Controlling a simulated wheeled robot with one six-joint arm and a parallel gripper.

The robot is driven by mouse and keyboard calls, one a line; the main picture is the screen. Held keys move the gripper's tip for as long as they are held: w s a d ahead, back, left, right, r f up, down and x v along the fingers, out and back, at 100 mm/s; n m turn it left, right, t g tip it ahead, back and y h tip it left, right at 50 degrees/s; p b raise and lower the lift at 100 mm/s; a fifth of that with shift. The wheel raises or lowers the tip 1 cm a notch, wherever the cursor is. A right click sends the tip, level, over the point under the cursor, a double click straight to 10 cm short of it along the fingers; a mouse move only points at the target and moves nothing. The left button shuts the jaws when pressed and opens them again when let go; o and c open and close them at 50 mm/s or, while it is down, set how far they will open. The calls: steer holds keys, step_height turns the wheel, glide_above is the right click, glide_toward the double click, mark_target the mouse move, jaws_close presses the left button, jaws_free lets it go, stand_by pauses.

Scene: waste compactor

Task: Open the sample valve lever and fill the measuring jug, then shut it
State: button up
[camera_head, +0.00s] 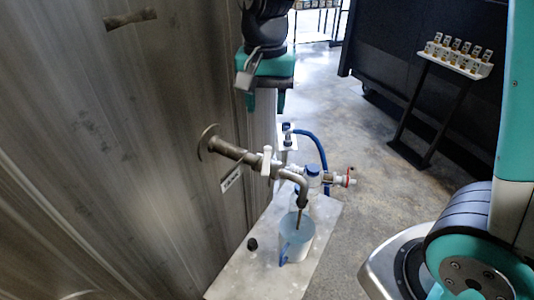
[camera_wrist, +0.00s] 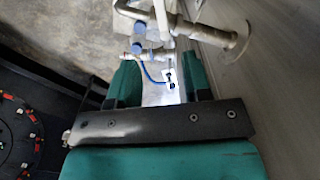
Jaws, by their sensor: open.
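The sample valve is a metal pipe (camera_head: 235,153) coming out of the steel wall, with a white lever (camera_head: 267,160) standing roughly upright on it. Its bent spout (camera_head: 301,188) points down over the measuring jug (camera_head: 298,240), a pale translucent jug with a blue handle on the shelf. A thin brownish strip runs from the spout toward the jug; I cannot tell if it is liquid. The jug's fill level is unclear. My gripper (camera_head: 265,104) is open and empty, above and behind the lever, apart from it. In the wrist view its green fingers (camera_wrist: 162,88) are spread, with pipework beyond.
The pale shelf (camera_head: 250,278) carries a small black cap (camera_head: 252,244). A sample rack (camera_head: 457,61) stands far right. The floor between is clear.

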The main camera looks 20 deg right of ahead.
mark_target(266, 164)
step_height(266, 164, down, 14)
steer(key=p, duration=0.2)
steer(key=shift+f+p, duration=0.25)
steer(key=shift+p, duration=0.15)
jaws_close()
